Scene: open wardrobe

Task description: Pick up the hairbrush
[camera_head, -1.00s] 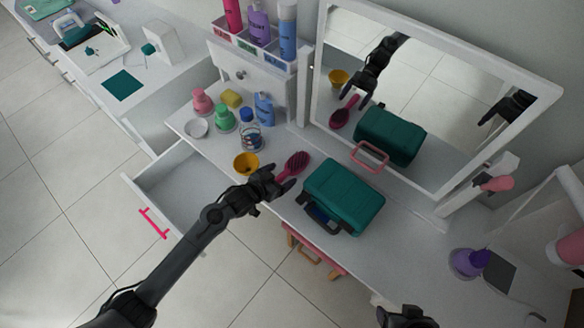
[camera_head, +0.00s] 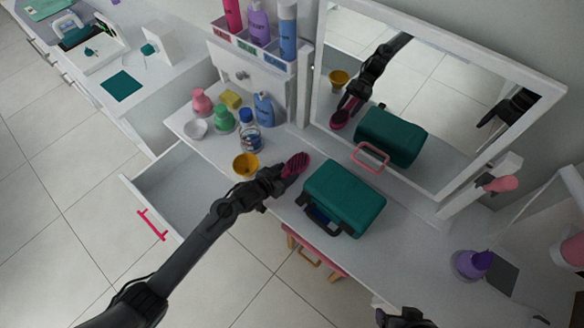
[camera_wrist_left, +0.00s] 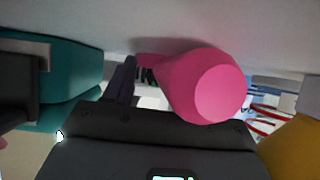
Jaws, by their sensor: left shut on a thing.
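The hairbrush (camera_head: 296,162) is dark pink with a dark bristle pad. It is over the white dressing table, left of the green case. My left gripper (camera_head: 281,180) is shut on it, and the fingers hide most of its handle. In the left wrist view the pink handle (camera_wrist_left: 205,88) fills the middle, close to the dark gripper body. I cannot tell whether the brush touches the table. My right gripper (camera_head: 405,320) shows only in part at the bottom edge, and its fingers are unclear.
A yellow cup (camera_head: 246,165) stands close left of my left gripper. The green case (camera_head: 346,195) is close on the right. Several bottles and a white bowl (camera_head: 195,128) are at the left. A large mirror (camera_head: 430,90) stands behind. An open drawer (camera_head: 175,195) juts out at the front left.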

